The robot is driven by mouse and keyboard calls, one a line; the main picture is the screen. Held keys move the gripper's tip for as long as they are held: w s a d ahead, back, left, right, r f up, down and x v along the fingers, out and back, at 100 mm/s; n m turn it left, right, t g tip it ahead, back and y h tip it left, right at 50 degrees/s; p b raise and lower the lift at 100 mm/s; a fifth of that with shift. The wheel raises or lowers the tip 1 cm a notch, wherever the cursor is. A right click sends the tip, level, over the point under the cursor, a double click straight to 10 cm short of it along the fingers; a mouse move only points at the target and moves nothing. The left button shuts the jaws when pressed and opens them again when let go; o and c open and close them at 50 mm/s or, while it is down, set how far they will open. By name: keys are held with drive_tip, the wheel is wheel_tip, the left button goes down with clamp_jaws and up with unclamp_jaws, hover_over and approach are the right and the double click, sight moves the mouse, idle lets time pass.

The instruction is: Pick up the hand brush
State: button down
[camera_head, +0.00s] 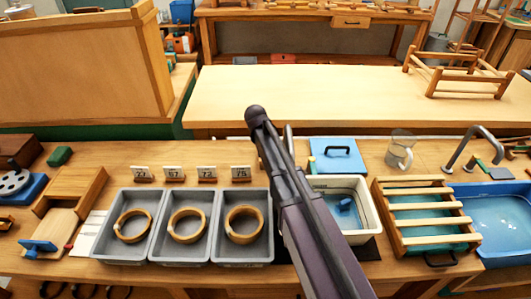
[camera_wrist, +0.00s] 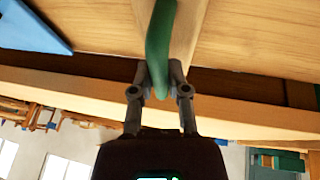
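In the wrist view, a long green handle (camera_wrist: 160,40), which I take to be the hand brush's, runs down between the two fingers of my gripper (camera_wrist: 162,75). The fingers are drawn close together with the handle filling the gap, and they appear to touch it on both sides. The brush's bristles are out of the frame. The head view shows my dark arm crossing the bench, but my gripper and the brush cannot be made out there.
On the workbench stand grey trays with wooden rings (camera_head: 186,225), a white basin (camera_head: 370,228), a blue lid (camera_head: 337,152), a slatted rack (camera_head: 418,212), a glass jug (camera_head: 400,148) and a blue sink tub (camera_head: 497,222). A paler table (camera_head: 310,95) behind is largely clear.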

drive_tip(key=shift+r, duration=0.15)
idle(0.4)
wheel_tip(320, 180, up, 10)
drive_tip(key=p, duration=1)
idle(0.8)
wheel_tip(320, 180, up, 16)
drive_tip(key=p, duration=1.6)
drive_tip(key=shift+s, duration=0.15)
